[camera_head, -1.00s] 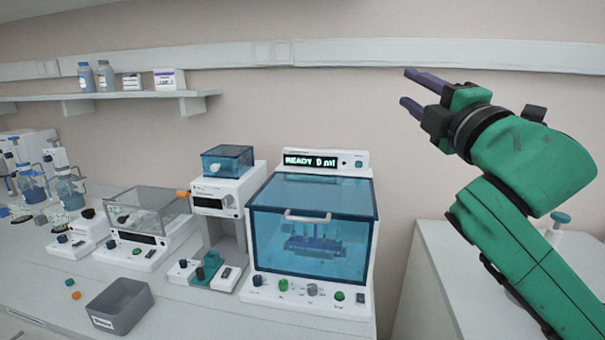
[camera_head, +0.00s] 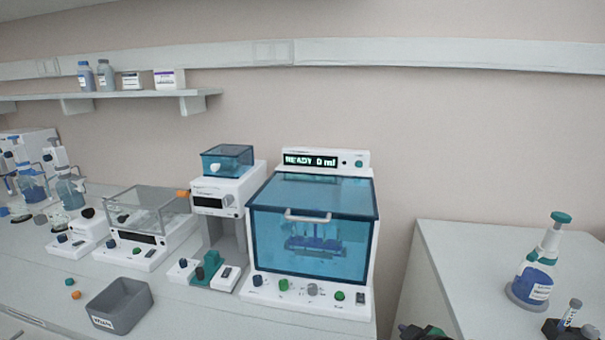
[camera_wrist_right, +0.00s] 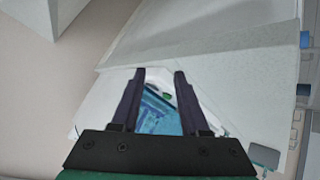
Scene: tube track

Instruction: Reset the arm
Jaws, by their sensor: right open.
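My right gripper (camera_wrist_right: 158,85) is open in the right wrist view, with two dark fingers apart. Between and beyond the fingers are white surfaces and a patch of blue. I see nothing held in the gripper. In the head view, only a small green and black part of my right arm shows at the bottom edge, right of centre. The fingers do not show there. My left gripper is in neither view.
A blue-lidded machine (camera_head: 312,230) reading READY stands on the bench, with a grey bin (camera_head: 120,306) in front to its left. On the right counter are a blue bottle (camera_head: 537,275) and a small tube in a dark holder (camera_head: 570,322). A shelf (camera_head: 100,97) holds bottles.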

